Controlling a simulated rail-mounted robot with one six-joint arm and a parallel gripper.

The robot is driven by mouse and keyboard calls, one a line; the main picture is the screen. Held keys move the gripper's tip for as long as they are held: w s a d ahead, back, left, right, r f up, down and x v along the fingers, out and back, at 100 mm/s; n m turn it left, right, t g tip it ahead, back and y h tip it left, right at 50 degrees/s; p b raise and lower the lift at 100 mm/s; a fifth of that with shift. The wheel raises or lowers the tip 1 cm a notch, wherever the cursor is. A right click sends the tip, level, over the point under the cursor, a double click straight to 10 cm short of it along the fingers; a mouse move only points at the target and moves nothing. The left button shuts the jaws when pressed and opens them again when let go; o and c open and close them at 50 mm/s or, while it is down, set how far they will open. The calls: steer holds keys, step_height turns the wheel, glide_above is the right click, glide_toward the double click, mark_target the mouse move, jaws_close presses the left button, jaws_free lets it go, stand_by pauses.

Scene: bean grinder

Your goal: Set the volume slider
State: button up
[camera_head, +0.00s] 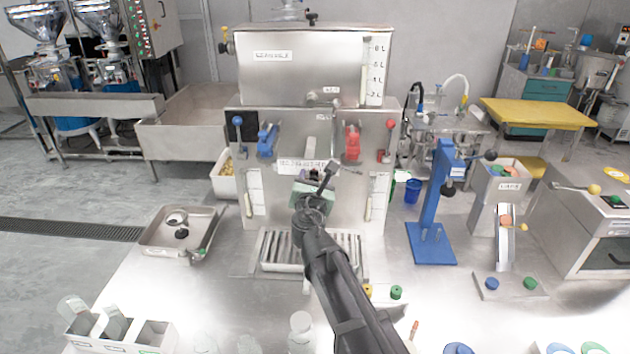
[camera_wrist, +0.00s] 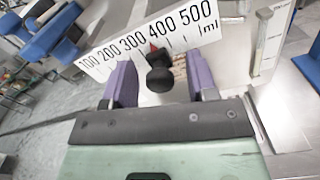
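The volume slider's black knob (camera_wrist: 159,78) shows in the wrist view between my gripper's two purple fingers. A red pointer (camera_wrist: 153,48) sits just above the knob, below the white scale (camera_wrist: 118,50) marked 100 to 500 ml. The pointer is around the 300 to 400 marks; the exact value is hard to read. My gripper (camera_wrist: 158,68) is open, with a visible gap on each side of the knob. In the head view the scale plate (camera_head: 303,165) is on the steel machine's front, and my gripper (camera_head: 314,178) is in front of it, mostly hiding the knob.
A blue lever (camera_head: 267,140) and a red lever (camera_head: 352,142) flank the scale above. A slotted drip tray (camera_head: 270,246) lies below my arm. A blue stand (camera_head: 432,215) is at right, a shallow steel tray (camera_head: 155,240) at left. The counter between the tray and machine is clear.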

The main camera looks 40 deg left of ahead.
steer(key=shift+s, duration=0.1)
steer(key=v, duration=1)
steer(key=shift+s+d, duration=0.25)
